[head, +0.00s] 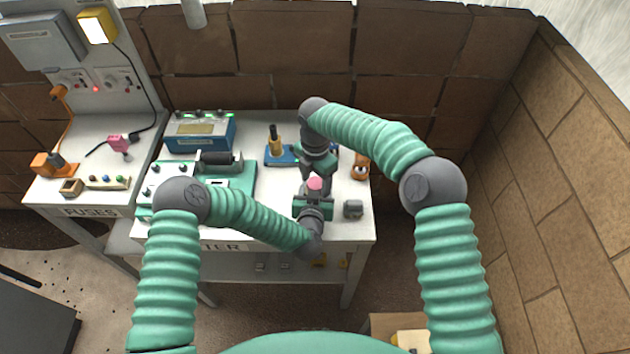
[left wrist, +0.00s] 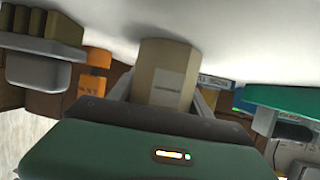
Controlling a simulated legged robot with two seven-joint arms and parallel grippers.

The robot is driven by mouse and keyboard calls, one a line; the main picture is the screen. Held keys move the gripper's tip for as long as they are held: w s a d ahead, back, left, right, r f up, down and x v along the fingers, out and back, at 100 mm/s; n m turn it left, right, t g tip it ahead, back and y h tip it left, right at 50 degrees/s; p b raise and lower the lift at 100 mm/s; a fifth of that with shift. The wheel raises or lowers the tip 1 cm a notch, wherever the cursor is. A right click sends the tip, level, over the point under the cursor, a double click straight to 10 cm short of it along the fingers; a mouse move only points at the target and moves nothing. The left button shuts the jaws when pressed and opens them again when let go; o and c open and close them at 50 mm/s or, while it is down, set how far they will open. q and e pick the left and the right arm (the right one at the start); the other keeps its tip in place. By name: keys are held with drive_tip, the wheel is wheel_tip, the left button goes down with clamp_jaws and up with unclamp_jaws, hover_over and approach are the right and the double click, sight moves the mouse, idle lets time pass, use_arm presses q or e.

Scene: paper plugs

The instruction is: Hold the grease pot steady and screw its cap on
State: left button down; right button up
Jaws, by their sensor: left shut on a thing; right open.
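The grease pot (left wrist: 165,72) is a pale beige pot with a small label. In the left wrist view, whose picture is upside down, it stands between the fingers of my left gripper (left wrist: 160,100). In the head view my left gripper (head: 314,199) is shut on it near the table's front right. A round pink top (head: 314,184) shows there; I cannot tell whether it is cap or grease. My right gripper (head: 317,175) is open, pointing down just above and behind the pink top. I cannot make out the cap for certain.
A small grey piece (head: 353,208) sits right of the pot, near the table's (head: 350,230) right edge. An orange object (head: 361,167) is behind it. A blue stand (head: 280,154) and a blue device (head: 200,132) are farther back. A green machine (head: 238,180) stands left.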

wheel_tip(320, 180, up, 4)
drive_tip(key=shift+s+r, duration=0.1)
drive_tip(key=o, duration=0.5)
drive_tip(key=shift+o, duration=0.2)
wheel_tip(320, 180, up, 12)
idle(0.4)
use_arm(q)
drive_tip(key=shift+c, duration=2)
unclamp_jaws()
